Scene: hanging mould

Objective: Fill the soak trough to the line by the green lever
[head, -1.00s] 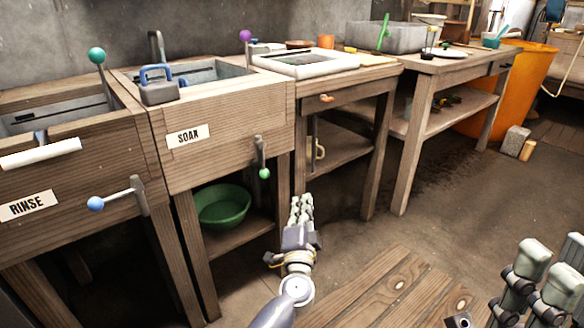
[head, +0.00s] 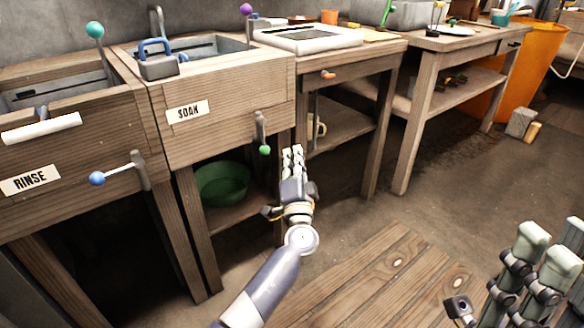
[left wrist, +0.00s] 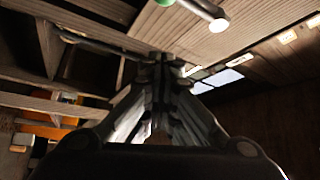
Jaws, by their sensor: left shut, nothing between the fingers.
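The soak trough (head: 240,95) is a wooden basin with a SOAK label (head: 187,112) on its front. A dark stripe shows on its inner back wall; I cannot tell the water level. The green lever (head: 262,132) hangs down on the trough's front right, its green knob (head: 265,150) lowest. My left gripper (head: 292,152) is shut and empty, just right of the knob in the picture and apart from it. In the left wrist view its fingers (left wrist: 160,75) are together, below a green knob at the top edge. My right gripper (head: 530,265) is partly cut off at the lower right.
The rinse trough (head: 90,125) with its blue-knobbed lever (head: 97,178) stands at left. A green bowl (head: 222,184) sits on the shelf below the soak trough. A workbench leg (head: 300,150) stands close behind the left gripper. The floor in front is open, partly planked.

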